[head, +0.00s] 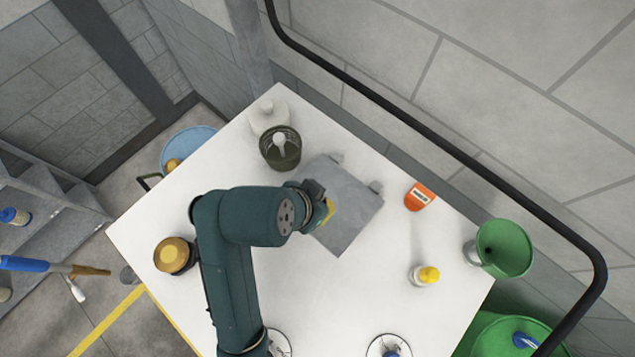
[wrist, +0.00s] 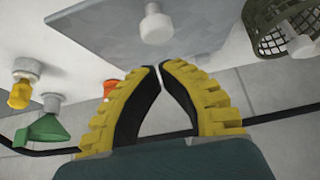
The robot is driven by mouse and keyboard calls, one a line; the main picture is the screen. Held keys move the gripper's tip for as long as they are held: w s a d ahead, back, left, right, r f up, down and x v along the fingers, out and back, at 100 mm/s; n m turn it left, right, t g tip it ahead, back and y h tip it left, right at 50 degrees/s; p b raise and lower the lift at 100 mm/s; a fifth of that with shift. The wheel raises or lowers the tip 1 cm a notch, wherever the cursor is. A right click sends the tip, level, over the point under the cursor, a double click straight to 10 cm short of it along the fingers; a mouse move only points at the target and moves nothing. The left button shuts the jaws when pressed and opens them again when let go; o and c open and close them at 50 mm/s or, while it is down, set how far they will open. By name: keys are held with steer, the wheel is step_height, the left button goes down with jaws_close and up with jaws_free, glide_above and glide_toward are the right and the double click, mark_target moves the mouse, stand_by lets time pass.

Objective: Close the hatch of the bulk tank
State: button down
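The hatch of the bulk tank appears as a square grey plate (head: 350,215) on the white top, with two small hinge tabs along its upper right edge in the head view. In the wrist view the plate (wrist: 95,30) fills the upper middle, with a round white knob (wrist: 157,27) on it. I cannot tell how far the plate is tilted. My gripper (head: 329,210) is over the plate's left half in the head view and hides part of it. In the wrist view its yellow fingers (wrist: 159,68) meet at the tips, just below the knob, with nothing between them.
A dark mesh basket (head: 280,150) and a white lidded container (head: 268,115) stand behind the plate. An orange container (head: 420,197), a yellow-capped bottle (head: 425,275) and a green funnel (head: 504,248) are to the right. A yellow-topped can (head: 174,255) stands left.

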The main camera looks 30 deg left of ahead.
steer(key=shift+s+f, duration=0.25)
steer(key=shift+f, duration=0.6)
steer(key=shift+a+f, duration=0.1)
steer(key=shift+f, duration=0.2)
steer(key=f+t+b, duration=0.1)
steer(key=b, duration=0.1)
steer(key=s+f+t+b, duration=0.1)
steer(key=b, duration=0.2)
steer(key=shift+a+f, duration=0.1)
steer(key=shift+f, duration=0.15)
steer(key=shift+s+a+f+b, duration=0.1)
steer(key=shift+s+f+b, duration=0.3)
steer(key=shift+f, duration=0.2)
steer(key=shift+s+a+f+b, duration=0.1)
steer(key=shift+s+f+b, duration=0.25)
steer(key=shift+f, duration=0.2)
steer(key=shift+d, duration=0.1)
